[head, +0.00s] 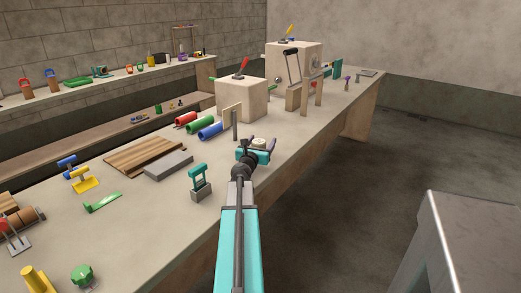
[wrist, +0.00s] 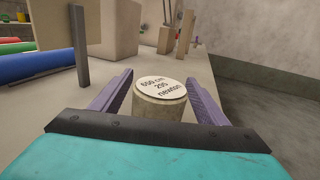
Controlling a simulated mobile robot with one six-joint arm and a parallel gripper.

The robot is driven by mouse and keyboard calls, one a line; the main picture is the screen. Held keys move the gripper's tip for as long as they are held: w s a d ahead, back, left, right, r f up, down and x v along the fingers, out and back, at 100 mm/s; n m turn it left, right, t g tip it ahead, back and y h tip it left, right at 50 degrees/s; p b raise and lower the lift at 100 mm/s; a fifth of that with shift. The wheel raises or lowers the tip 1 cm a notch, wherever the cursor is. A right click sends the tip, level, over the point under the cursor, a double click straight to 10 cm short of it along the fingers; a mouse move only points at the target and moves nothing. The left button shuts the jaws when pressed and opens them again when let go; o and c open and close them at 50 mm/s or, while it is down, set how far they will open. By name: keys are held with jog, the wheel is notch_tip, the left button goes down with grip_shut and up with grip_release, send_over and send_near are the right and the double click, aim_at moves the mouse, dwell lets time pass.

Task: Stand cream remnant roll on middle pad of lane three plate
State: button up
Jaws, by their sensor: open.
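A short cream cylinder, which looks like the cream remnant roll (wrist: 160,106), stands upright with a round white printed label on top. In the head view the roll (head: 260,143) is near the right edge of the long bench. My gripper (wrist: 160,75) has purple fingers, open, one on each side of the roll with gaps visible in the wrist view. In the head view my gripper (head: 259,151) partly hides the roll's lower part. I cannot make out which thing is the lane three plate or its middle pad.
Red (head: 186,118), green (head: 197,123) and blue (head: 210,131) rolls lie left of my gripper, beside an upright post (head: 235,124). A wooden block with a red lever (head: 241,98) stands behind. A grey slab (head: 168,165) and striped board (head: 145,154) lie left.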

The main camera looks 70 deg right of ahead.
dwell(0.4)
jog(key=c, duration=1.3)
notch_tip(320, 180, up, 10)
jog(key=p, duration=0.3)
